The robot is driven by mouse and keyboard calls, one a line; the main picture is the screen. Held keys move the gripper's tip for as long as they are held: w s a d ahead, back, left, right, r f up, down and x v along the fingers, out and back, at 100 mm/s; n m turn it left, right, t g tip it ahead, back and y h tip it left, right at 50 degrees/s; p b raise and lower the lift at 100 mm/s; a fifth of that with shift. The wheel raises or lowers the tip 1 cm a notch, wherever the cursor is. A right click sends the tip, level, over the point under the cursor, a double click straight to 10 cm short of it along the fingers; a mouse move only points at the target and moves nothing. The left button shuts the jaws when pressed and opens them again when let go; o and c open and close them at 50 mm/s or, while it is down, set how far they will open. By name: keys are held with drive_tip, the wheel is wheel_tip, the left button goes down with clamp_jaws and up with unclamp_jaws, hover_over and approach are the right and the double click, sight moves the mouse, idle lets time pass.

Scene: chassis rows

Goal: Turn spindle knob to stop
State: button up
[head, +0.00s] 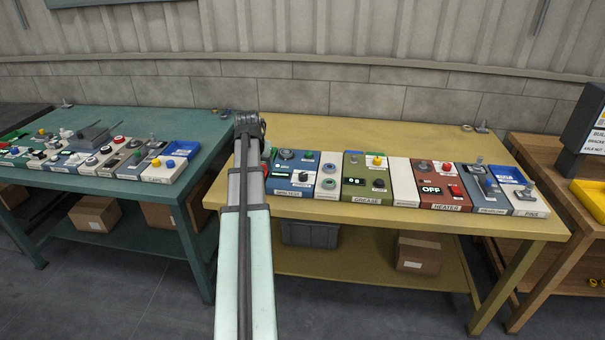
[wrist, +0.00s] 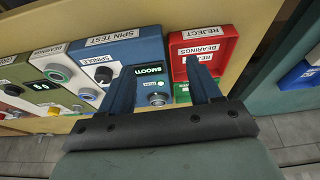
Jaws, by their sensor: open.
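The blue SPIN TEST panel (wrist: 135,48) shows in the wrist view, and in the head view (head: 291,188) it is at the left end of the yellow bench's row. A black knob (wrist: 103,74) beside the SPINDLE label is taken as the spindle knob; it also shows in the head view (head: 304,177). Its pointer angle is too small to read. My gripper (wrist: 160,68) is open and empty, its dark fingers apart over the panel's right side and the red bin. The knob is just left of the left finger, not between the fingers. The fingers are hidden in the head view.
A lit SMOOTH display (wrist: 150,70) and a round silver fitting (wrist: 157,98) show between the fingers. The red REJECT BEARINGS bin (wrist: 226,42) is close on the right. Other panels, such as the red HEATER panel (head: 428,201), stand along the yellow bench (head: 370,226).

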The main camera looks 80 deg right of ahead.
sight(303, 174)
drive_tip(key=s+d+r+m, duration=0.1)
drive_tip(key=s+d+r, duration=0.15)
drive_tip(key=s, duration=0.35)
drive_tip(key=s+d+r+m, duration=0.1)
drive_tip(key=s+r, duration=0.2)
drive_tip(key=s, duration=0.3)
drive_tip(key=shift+g, duration=0.4)
drive_tip(key=x, duration=1.4)
drive_tip(key=shift+d, duration=0.25)
drive_tip(key=shift+h, duration=0.3)
drive_tip(key=c, duration=1)
